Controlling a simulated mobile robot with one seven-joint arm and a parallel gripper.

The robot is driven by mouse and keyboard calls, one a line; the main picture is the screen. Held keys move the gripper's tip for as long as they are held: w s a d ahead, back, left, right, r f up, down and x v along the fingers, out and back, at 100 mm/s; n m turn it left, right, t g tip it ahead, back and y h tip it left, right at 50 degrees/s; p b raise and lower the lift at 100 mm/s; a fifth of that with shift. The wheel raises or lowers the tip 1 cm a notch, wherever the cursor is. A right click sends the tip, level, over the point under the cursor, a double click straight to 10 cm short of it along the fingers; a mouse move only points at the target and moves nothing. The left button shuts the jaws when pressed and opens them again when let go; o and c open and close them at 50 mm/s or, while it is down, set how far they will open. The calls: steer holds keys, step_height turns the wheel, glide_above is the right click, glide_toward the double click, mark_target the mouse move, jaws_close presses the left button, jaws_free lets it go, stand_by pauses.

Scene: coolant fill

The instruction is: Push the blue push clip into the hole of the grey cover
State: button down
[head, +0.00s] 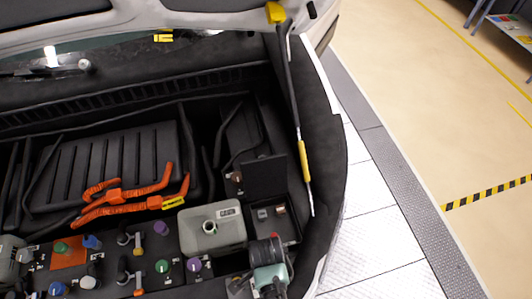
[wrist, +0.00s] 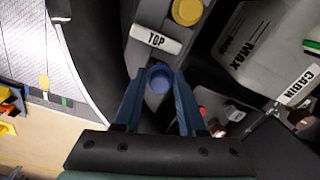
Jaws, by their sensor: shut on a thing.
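My gripper (wrist: 158,84) has its two blue-grey fingers shut on the blue push clip (wrist: 160,77), whose round head shows between the fingertips in the wrist view. The grey cover (wrist: 172,62) lies just beyond the fingertips and carries a white "TOP" label and a yellow round clip (wrist: 187,11). The clip overlaps the cover in this view; its stem and the hole are hidden, so I cannot tell whether it is seated. In the head view my gripper (head: 270,278) is at the bottom, right of centre, with its fingertips not clear.
A pale tank (wrist: 264,52) with "MAX" and "CABIN" labels stands right of my gripper. In the head view, a grey tank (head: 212,238), an open black box (head: 285,222), coloured caps (head: 162,228) and orange cables (head: 125,195) crowd the bay. A prop rod (head: 303,160) rises at the right.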

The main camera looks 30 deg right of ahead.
steer(key=shift+f+b, duration=0.6)
steer(key=shift+f, duration=0.3)
steer(key=shift+r+p, duration=0.25)
steer(key=shift+p, duration=0.05)
steer(key=shift+r+p, duration=0.45)
steer(key=shift+p, duration=0.05)
steer(key=shift+p, duration=0.5)
stand_by(1.0)
steer(key=shift+f+b, duration=0.5)
steer(key=shift+f, duration=0.15)
steer(key=shift+c, duration=2)
jaws_free()
steer(key=shift+r, duration=0.1)
